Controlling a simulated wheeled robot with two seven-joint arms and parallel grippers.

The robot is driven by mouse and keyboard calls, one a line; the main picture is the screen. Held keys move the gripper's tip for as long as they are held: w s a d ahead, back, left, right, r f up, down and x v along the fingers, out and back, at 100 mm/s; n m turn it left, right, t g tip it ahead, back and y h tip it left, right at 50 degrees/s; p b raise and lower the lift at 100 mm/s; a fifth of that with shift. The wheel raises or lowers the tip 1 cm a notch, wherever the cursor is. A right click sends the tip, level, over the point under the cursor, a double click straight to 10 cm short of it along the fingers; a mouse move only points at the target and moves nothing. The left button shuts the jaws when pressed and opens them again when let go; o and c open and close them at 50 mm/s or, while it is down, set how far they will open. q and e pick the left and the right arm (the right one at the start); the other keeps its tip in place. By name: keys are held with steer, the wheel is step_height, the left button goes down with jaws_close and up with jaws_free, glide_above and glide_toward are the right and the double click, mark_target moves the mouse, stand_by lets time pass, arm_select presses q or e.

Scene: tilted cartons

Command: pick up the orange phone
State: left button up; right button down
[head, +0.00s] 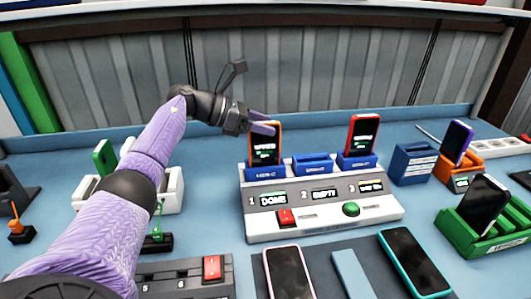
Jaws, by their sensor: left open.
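The orange phone (265,156) stands upright, leaning back a little, in the left blue slot of the charging station (322,216). The display in front of that slot reads "DONE". My left gripper (262,122) is open at the top of the orange phone, its fingers pointing right and partly covering the phone's upper edge. I cannot tell whether a finger touches the phone. My right gripper is not in the head view.
A red phone (361,135) stands in the station's right slot; the middle slot (312,163) is empty. Phones lie on a dark mat in front. A green rack (484,238) with a black phone and an orange holder (457,167) stand at right.

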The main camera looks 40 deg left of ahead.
arm_select(q)
steer(key=shift+w+d+f, duration=0.1)
steer(key=shift+w+d, duration=0.1)
jaws_close()
stand_by(0.4)
stand_by(0.7)
